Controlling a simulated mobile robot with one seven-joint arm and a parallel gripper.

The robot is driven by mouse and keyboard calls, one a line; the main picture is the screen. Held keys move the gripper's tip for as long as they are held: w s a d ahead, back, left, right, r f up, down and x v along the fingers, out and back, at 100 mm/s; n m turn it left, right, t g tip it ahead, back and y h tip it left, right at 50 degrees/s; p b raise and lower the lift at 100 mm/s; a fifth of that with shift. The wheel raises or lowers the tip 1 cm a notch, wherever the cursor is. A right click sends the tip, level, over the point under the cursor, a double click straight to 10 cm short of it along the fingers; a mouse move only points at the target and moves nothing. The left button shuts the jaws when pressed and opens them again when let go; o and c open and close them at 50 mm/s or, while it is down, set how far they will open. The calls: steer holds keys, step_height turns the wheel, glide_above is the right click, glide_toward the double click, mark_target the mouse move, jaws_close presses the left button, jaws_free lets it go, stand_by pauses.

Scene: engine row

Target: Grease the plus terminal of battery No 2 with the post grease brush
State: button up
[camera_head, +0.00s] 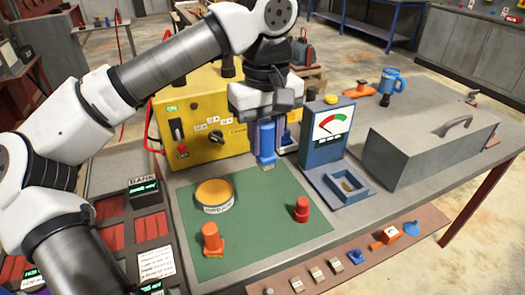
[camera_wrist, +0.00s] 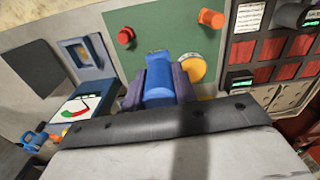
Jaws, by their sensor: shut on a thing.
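My gripper (camera_head: 264,128) is shut on a blue brush (camera_head: 266,157), held upright with its short pale tip down, over the back of the green mat (camera_head: 262,226). In the wrist view the blue brush (camera_wrist: 158,82) sits between the dark fingers of my gripper (camera_wrist: 159,76). The tip seems just above the mat; contact cannot be told. The battery bank (camera_head: 133,233), with dark red panels and small green displays, is at the left, partly behind my arm. It also shows at the right of the wrist view (camera_wrist: 272,48). I cannot read which battery is No 2 or make out its plus terminal.
On the mat are a yellow-topped round tin (camera_head: 215,193), an orange capped piece (camera_head: 212,240) and a red one (camera_head: 302,209). Behind stand a yellow machine (camera_head: 205,112) and a blue gauge stand (camera_head: 323,137) with a tray. A grey toolbox (camera_head: 425,150) is at right.

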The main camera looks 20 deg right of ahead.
steer(key=w+a+f, duration=0.9)
steer(key=w+f, duration=0.1)
steer(key=w, duration=0.3)
steer(key=shift+s+d+f+b, duration=0.1)
steer(key=shift+s+f+b, duration=0.05)
steer(key=shift+f+b, duration=2.55)
steer(key=shift+f, duration=0.85)
step_height(320, 180, up, 7)
steer(key=p, duration=0.5)
stand_by(0.4)
